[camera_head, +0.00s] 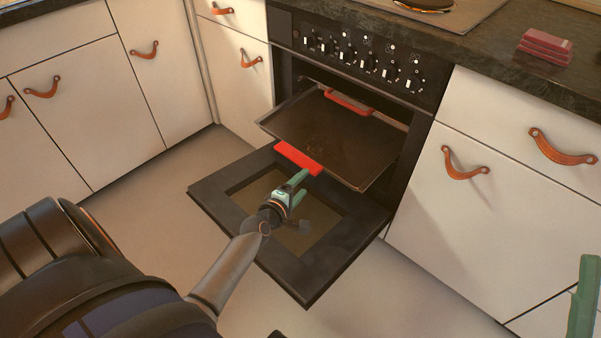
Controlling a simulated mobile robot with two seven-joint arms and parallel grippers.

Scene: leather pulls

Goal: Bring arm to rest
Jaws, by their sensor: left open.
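My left gripper (301,187) has green fingers and is open and empty. It is over the lowered oven door (335,259), just below and in front of the red front grip (298,158) of the baking tray; a small gap seems to lie between them. The dark baking tray (329,136) is pulled partly out of the oven and looks empty. A second red grip (349,102) is at its back edge. A green part of my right gripper (583,300) shows at the lower right edge; the rest is out of view.
White cabinets with leather pulls (464,164) flank the oven on both sides. A row of knobs (353,58) runs above the oven opening. Red stacked blocks (546,46) lie on the dark countertop (474,51). The floor in front of the open door is clear.

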